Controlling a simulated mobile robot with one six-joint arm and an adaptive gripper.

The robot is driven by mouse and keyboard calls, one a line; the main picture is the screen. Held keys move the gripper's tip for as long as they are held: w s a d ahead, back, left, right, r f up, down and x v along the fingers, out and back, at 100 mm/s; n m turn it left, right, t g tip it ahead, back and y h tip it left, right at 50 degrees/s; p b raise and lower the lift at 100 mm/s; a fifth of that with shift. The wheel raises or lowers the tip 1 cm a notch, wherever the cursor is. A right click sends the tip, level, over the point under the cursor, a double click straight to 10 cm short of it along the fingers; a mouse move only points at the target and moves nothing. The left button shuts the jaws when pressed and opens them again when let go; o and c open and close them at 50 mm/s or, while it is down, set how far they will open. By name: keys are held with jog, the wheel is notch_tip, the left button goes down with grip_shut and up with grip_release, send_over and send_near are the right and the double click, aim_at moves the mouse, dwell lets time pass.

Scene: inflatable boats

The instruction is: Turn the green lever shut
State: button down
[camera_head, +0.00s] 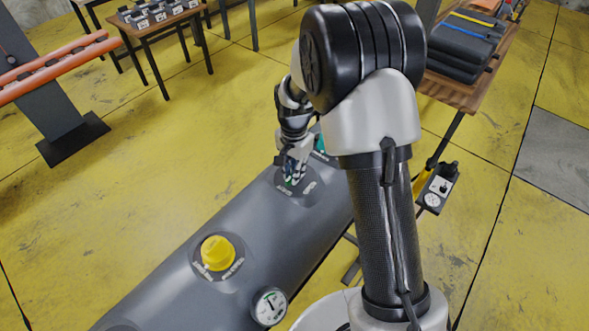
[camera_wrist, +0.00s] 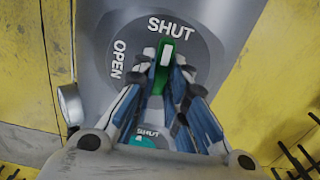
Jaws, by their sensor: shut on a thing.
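The green lever (camera_wrist: 165,52) stands between my fingertips in the wrist view, on a round grey plate (camera_wrist: 205,62) with the words SHUT and OPEN. Its visible end points up toward SHUT; its lower part is partly hidden by my fingers. My gripper (camera_wrist: 166,62) is shut on the lever, one finger on each side. In the head view my gripper (camera_head: 292,177) reaches down to the plate on top of the grey tube, and only a bit of green shows there.
A teal fitting (camera_wrist: 148,141) with its own SHUT label sits close below my fingers. On the grey boat tube (camera_head: 165,290) are a yellow knob (camera_head: 217,252) and a gauge (camera_head: 270,306). A table (camera_head: 465,92) with dark folded items stands at the right.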

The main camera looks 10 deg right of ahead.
jog(key=shift+m, duration=0.4)
jog(key=c, duration=1.6)
grip_release()
notch_tip(320, 180, up, 12)
